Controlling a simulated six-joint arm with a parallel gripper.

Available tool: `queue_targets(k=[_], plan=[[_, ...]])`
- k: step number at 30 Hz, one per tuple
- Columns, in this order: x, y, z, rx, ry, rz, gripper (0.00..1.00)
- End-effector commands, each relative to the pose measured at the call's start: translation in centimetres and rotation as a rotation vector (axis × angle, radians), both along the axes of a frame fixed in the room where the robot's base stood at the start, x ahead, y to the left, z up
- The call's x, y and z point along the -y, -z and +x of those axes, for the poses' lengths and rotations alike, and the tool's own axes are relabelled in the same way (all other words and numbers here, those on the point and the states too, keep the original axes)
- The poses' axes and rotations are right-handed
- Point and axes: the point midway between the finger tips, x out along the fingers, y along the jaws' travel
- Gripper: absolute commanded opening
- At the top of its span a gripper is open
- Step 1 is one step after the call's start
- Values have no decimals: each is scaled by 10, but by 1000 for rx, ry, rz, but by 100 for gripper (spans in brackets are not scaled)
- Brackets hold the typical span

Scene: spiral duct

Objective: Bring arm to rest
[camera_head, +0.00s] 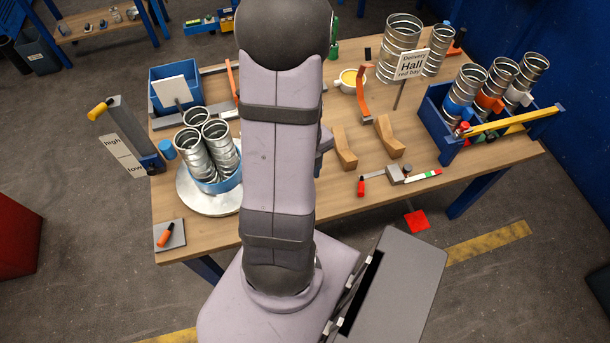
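My arm stands in the middle of the camera_head view, rising from its base at the bottom and reaching over the wooden workbench (300,215). The elbow is near the top edge. My gripper cannot be made out; the arm's own links cover the area where it could be. A small grey-blue part shows just right of the arm over the bench, and I cannot tell what it belongs to. I see nothing held.
Left of the arm, spiral ducts (208,150) stand on a round turntable (200,200). Right are wooden cradles (344,148), a sign (412,65) and a blue crate (436,118) of ducts. A blue bin (178,85) sits back left.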

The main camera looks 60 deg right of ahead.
Motion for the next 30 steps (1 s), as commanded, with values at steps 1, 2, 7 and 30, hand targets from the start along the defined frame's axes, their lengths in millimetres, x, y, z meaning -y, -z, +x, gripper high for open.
queue_targets(k=[1, 2, 7, 30], plan=[[0, 0, 0, 0, 0, 0, 43], [0, 0, 0, 0, 0, 0, 43], [0, 0, 0, 0, 0, 0, 43], [-23, 0, -9, 16, -1040, 97, 43]])
